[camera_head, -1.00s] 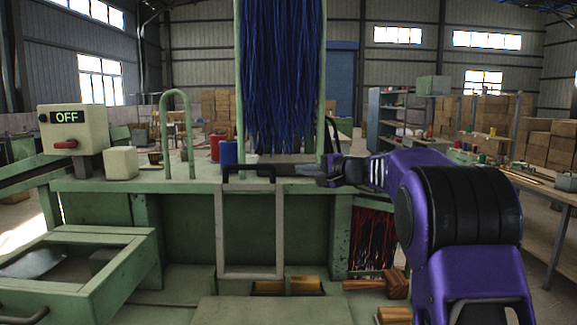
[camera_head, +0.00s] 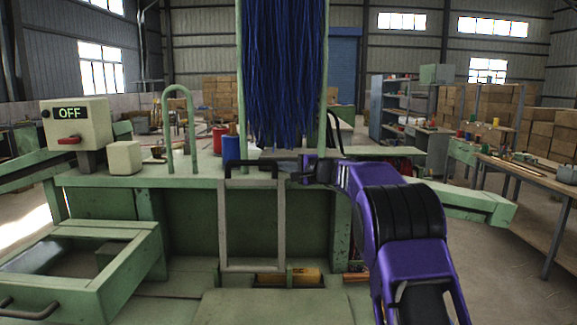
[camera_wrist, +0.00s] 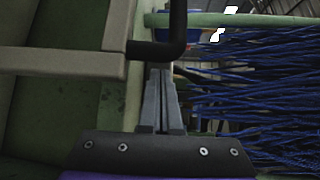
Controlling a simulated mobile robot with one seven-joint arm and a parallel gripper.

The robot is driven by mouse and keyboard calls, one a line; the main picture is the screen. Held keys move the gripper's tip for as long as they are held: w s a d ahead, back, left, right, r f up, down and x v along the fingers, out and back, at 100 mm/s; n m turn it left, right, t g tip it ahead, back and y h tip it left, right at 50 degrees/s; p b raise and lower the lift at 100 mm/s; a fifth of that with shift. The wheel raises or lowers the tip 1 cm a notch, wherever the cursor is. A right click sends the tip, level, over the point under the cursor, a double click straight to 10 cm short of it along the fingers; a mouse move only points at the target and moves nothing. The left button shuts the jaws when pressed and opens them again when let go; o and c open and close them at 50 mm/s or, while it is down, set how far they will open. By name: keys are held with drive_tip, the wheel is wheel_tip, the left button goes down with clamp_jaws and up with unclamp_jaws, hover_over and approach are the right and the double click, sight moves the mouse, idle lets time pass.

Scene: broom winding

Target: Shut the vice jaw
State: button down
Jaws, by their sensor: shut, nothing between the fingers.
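A pale grey upright frame (camera_head: 224,230) with a black bar handle (camera_head: 250,161) across its top stands at the front of the green bench (camera_head: 180,182). The frame (camera_wrist: 60,62) and handle (camera_wrist: 178,20) also show in the wrist view. My gripper (camera_head: 284,167) is shut and empty, at the right end of the handle. In the wrist view its fingertips (camera_wrist: 160,78) lie close to the handle's bend; I cannot tell whether they touch. Blue bristles (camera_head: 283,75) hang between green posts just above. I cannot make out for certain which part is the vice jaw.
A switch box reading OFF (camera_head: 78,130) and a cream block (camera_head: 124,158) stand at left on the bench. An open drawer (camera_head: 100,265) juts out at lower left.

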drive_tip(key=shift+s+a+r, duration=0.1)
drive_tip(key=shift+s+a, duration=0.05)
drive_tip(key=shift+s, duration=0.5)
drive_tip(key=shift+s+a+r, duration=0.1)
drive_tip(key=shift+s, duration=0.5)
drive_tip(key=shift+s+f, duration=0.1)
drive_tip(key=shift+f, duration=0.05)
